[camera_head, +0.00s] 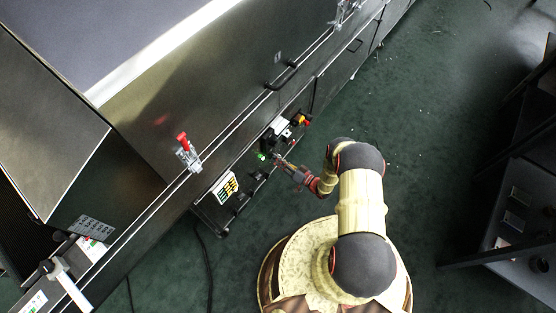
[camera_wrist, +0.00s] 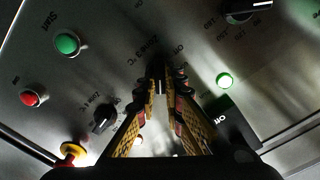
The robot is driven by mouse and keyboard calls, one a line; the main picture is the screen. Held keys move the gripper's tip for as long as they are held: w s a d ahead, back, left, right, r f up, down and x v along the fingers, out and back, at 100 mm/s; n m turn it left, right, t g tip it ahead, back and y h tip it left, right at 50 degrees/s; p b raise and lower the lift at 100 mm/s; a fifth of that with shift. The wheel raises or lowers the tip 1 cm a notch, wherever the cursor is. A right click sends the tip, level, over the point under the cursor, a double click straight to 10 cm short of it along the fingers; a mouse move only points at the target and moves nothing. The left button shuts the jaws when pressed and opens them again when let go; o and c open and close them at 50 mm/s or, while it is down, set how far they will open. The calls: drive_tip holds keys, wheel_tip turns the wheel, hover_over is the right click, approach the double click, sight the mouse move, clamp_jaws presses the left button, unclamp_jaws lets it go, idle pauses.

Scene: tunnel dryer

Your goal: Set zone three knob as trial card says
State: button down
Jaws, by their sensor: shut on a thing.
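In the wrist view my gripper (camera_wrist: 160,92) points at a metal control panel, its two ribbed fingers closed in on a dark knob (camera_wrist: 157,70) with a pale mark. The fingers hide most of this knob. A label beside it reads "Zone" with a number I cannot read surely. A second black knob (camera_wrist: 103,119), also labelled "Zone", sits to the lower left, clear of the fingers. In the head view my gripper (camera_head: 278,160) reaches the control box on the machine's side. A white sheet with coloured cells (camera_head: 225,187) lies left of it; its text is too small to read.
The wrist view shows a green button (camera_wrist: 67,43), a red button (camera_wrist: 32,98), a yellow-and-red stop button (camera_wrist: 72,151), another black knob (camera_wrist: 240,12) and a lit green lamp (camera_wrist: 225,80). In the head view a dark bench (camera_head: 515,215) stands right; open green floor lies between.

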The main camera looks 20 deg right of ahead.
drive_tip(key=n, duration=1.1)
drive_tip(key=shift+s+a, duration=0.1)
drive_tip(key=shift+a, duration=0.05)
drive_tip(key=shift+n, duration=0.4)
drive_tip(key=c, duration=1.9)
unclamp_jaws()
drive_tip(key=v, duration=1.2)
